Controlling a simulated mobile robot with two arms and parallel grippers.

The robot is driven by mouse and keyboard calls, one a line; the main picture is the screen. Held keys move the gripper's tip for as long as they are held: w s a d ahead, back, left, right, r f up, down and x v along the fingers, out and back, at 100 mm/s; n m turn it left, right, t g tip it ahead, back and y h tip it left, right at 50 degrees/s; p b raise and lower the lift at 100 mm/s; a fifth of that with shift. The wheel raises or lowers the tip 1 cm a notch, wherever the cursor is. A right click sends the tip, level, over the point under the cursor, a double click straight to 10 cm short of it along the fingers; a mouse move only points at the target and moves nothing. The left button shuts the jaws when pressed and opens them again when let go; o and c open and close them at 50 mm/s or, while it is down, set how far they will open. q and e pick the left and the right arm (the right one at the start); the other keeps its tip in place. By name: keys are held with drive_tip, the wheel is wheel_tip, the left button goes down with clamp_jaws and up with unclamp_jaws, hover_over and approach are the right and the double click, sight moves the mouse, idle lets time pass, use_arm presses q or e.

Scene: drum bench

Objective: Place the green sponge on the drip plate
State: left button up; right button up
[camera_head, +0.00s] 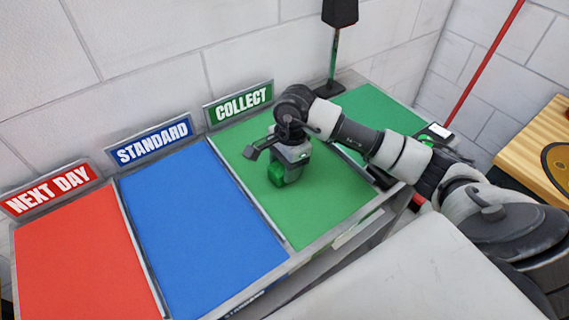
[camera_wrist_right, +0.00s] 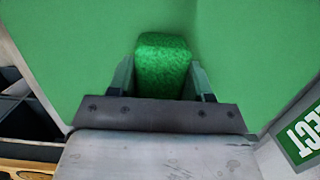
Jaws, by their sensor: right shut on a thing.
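The green sponge (camera_head: 277,174) is a small block over the green section under the COLLECT sign in the head view. It also shows in the right wrist view (camera_wrist_right: 162,62), between the two fingers. My right gripper (camera_head: 284,168) is shut on the sponge, close to the green surface. The right wrist view shows the same gripper (camera_wrist_right: 162,82) with a finger on each side of the sponge. I cannot tell whether the sponge touches the surface. My left gripper is not in view.
A blue section (camera_head: 195,230) under STANDARD and a red section (camera_head: 85,265) under NEXT DAY lie to the left, both clear. A wooden table (camera_head: 530,140) with a round dark plate-like thing (camera_head: 560,165) is at the right edge.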

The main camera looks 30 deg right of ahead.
drive_tip(key=shift+f, duration=0.15)
drive_tip(key=o, duration=0.9)
drive_tip(key=shift+o, duration=0.2)
